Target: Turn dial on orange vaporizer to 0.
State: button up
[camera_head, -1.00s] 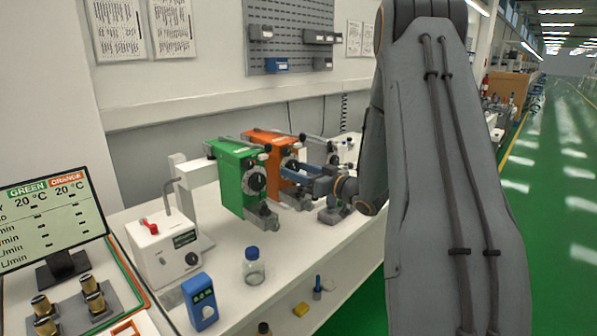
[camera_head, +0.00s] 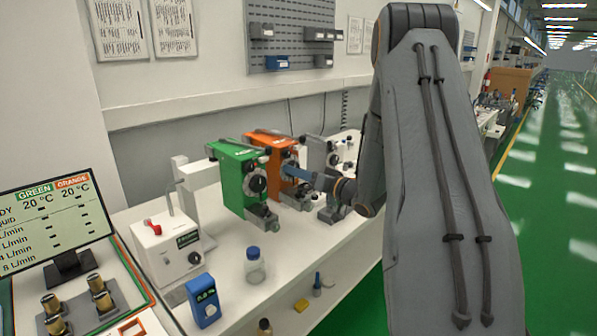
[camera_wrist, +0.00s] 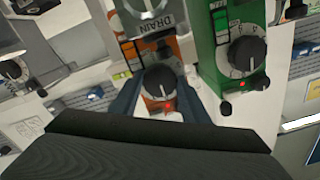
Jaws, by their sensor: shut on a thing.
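The orange vaporizer (camera_head: 262,139) stands on the bench between the green vaporizer (camera_head: 229,157) and a grey one. In the wrist view, its black dial (camera_wrist: 160,79) sits between the two fingers of my gripper (camera_wrist: 161,92), and the gripper is shut on it. A red mark shows on the orange face beside the dial. The dial's numbers are too small to read. In the head view, my gripper (camera_head: 287,172) reaches the orange vaporizer's front from the right and hides its dial. The green vaporizer's dial (camera_wrist: 247,53) is clear of my gripper.
A grey vaporizer (camera_head: 318,152) stands close on the right of the orange one. A white box with a red lever (camera_head: 163,247), a blue-capped bottle (camera_head: 255,268) and a blue meter (camera_head: 203,300) stand nearer on the bench. A monitor (camera_head: 50,224) is at the left.

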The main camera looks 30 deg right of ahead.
jog(key=o, duration=1.1)
jog(key=shift+c, duration=0.2)
jog(key=shift+s+d, duration=0.1)
jog(key=b+v, duration=0.2)
jog(key=v, duration=0.5)
jog(key=shift+s, duration=0.3)
jog(key=shift+d, duration=0.1)
